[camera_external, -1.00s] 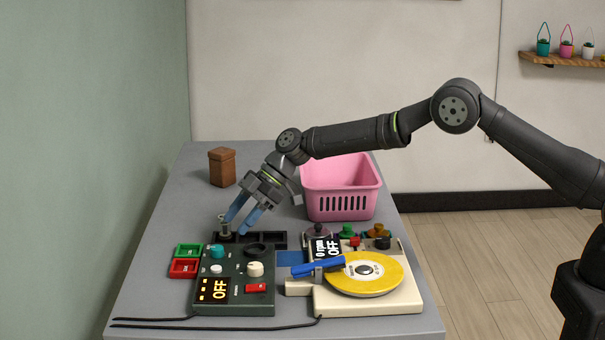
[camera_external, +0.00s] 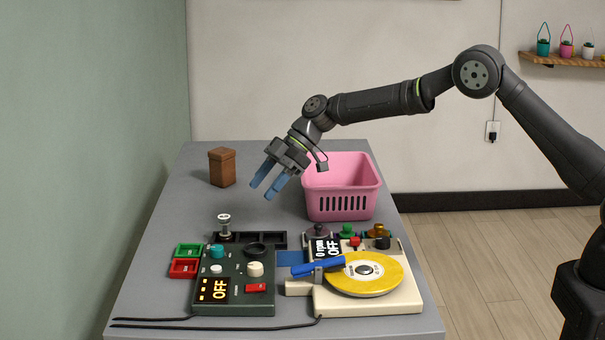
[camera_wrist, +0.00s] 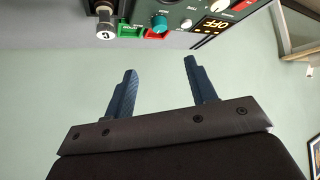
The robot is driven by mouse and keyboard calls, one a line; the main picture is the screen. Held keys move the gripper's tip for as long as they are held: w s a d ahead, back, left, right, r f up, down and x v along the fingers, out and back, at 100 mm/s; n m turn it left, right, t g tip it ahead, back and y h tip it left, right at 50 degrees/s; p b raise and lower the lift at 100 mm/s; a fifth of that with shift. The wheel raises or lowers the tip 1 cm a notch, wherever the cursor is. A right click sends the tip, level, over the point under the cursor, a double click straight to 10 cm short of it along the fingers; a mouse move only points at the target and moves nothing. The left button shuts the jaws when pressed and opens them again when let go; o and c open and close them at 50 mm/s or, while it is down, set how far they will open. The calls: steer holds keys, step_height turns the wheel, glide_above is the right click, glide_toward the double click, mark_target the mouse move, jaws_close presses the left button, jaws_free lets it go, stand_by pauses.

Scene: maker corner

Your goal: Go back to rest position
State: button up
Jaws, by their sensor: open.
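My gripper (camera_external: 269,183) is open and empty, with its two blue fingers hanging above the table behind the dark tray. The fingers (camera_wrist: 160,78) are also spread apart with nothing between them in the wrist view. A small metallic spool-shaped piece (camera_external: 224,224) stands upright at the left end of the dark tray (camera_external: 272,240), apart from the fingers. In the wrist view, a white-and-black piece marked with a letter (camera_wrist: 104,30) shows at the top left.
A pink basket (camera_external: 341,202) stands right of my gripper. A brown wooden box (camera_external: 222,167) stands at the back left. A green control box (camera_external: 235,280) and a cream turntable unit with a yellow disc (camera_external: 366,273) fill the front. Table between box and tray is clear.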

mark_target(217, 248)
stand_by(0.3)
steer(key=x, duration=1.7)
steer(key=shift+s+f, duration=0.15)
steer(key=shift+s, duration=0.05)
steer(key=shift+a, duration=0.1)
